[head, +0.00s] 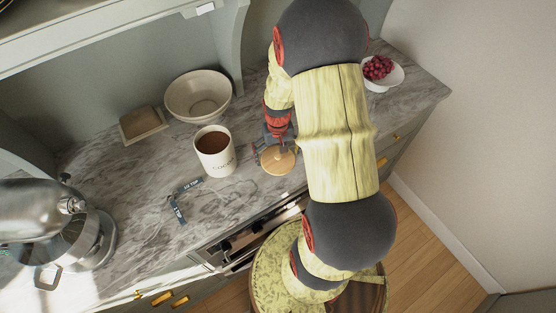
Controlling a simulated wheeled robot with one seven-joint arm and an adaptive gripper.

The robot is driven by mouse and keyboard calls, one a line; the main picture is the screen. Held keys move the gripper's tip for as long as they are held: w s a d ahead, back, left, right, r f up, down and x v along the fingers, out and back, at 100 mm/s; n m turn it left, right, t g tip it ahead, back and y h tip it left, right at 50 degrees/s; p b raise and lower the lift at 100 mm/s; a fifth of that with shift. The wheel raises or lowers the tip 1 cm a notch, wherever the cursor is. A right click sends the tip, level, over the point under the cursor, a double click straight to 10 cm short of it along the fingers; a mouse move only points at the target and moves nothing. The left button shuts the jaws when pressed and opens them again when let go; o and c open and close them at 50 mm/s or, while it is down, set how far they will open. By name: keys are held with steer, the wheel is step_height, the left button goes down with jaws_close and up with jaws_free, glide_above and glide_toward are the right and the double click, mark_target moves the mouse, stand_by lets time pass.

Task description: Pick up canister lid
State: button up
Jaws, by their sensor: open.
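The canister lid (279,164) is a round, light wooden disc lying flat on the marble counter near its front edge. To its left stands a white canister (218,163), open at the top, with dark lettering and brown contents. My gripper (274,150) is over the far part of the lid, pointing down, with its fingers open. Whether the fingers touch the lid cannot be told from this view. My arm covers the counter to the right of the lid.
A cream bowl (198,97) and a square dish (142,124) stand behind. A stand mixer (75,240) is at the left. A white bowl (393,80) of red fruit is at the right.

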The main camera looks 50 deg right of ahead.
steer(key=c, duration=1)
steer(key=shift+s+a, duration=0.1)
steer(key=shift+s, duration=0.05)
steer(key=c, duration=0.5)
